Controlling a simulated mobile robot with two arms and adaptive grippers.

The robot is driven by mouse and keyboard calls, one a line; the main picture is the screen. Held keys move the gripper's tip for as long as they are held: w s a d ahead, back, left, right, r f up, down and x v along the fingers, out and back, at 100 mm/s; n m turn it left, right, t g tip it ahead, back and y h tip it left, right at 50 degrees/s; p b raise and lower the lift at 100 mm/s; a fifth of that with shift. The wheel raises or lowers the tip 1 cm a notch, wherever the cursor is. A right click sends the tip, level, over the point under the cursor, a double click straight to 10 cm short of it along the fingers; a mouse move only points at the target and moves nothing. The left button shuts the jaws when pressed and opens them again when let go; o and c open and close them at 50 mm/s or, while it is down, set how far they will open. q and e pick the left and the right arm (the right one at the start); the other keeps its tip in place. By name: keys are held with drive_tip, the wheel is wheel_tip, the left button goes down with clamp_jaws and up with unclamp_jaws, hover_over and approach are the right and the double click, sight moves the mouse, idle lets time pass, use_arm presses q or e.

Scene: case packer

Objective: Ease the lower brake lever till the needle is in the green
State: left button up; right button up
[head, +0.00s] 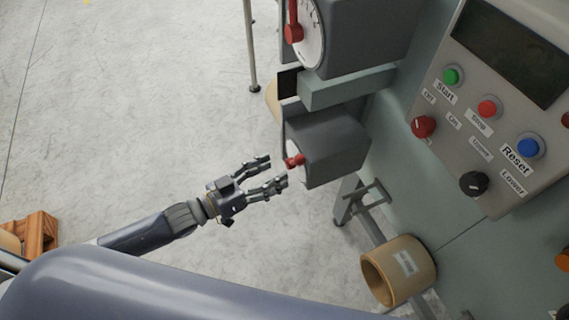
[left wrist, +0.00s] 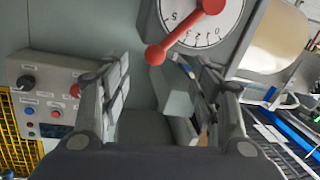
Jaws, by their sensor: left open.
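The lower brake lever (head: 295,160) is a short red handle on the face of the lower grey box (head: 335,145) in the head view. Its dial shows only as a thin pale edge. My left gripper (head: 276,171) is open and empty, its fingertips just left of and below this lever, with a small apparent gap. In the left wrist view a red lever (left wrist: 185,35) crosses a white numbered dial (left wrist: 228,30), beyond my open fingers (left wrist: 155,72); I cannot tell for sure which unit this is. No needle or green zone can be made out.
An upper grey box with another red lever (head: 293,32) and white dial (head: 312,45) stands above. A grey-green beam (head: 345,87) lies between the boxes. A control panel (head: 500,105) is at right, a cardboard-coloured roll (head: 398,270) below. Open floor lies left.

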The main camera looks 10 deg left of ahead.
use_arm(q)
drive_tip(key=shift+v, duration=2.8)
drive_tip(key=shift+d+f, duration=0.15)
drive_tip(key=shift+d, duration=0.05)
drive_tip(key=c, duration=0.6)
drive_tip(key=d+f+n+b, duration=0.1)
drive_tip(key=s+d+n+t+b, duration=0.1)
drive_tip(key=shift+s+d+f, duration=0.1)
drive_tip(key=shift+d+f, duration=0.3)
clamp_jaws()
drive_tip(key=n+t+y+b, duration=0.7)
drive_tip(key=n+y+b, duration=0.4)
drive_tip(key=n+y, duration=1)
approach(295, 162)
drive_tip(key=w+a+r+n+h+p, duration=0.2)
drive_tip(key=w+a+n+p, duration=0.1)
drive_tip(key=w+p, duration=0.2)
drive_tip(key=shift+h, duration=0.4)
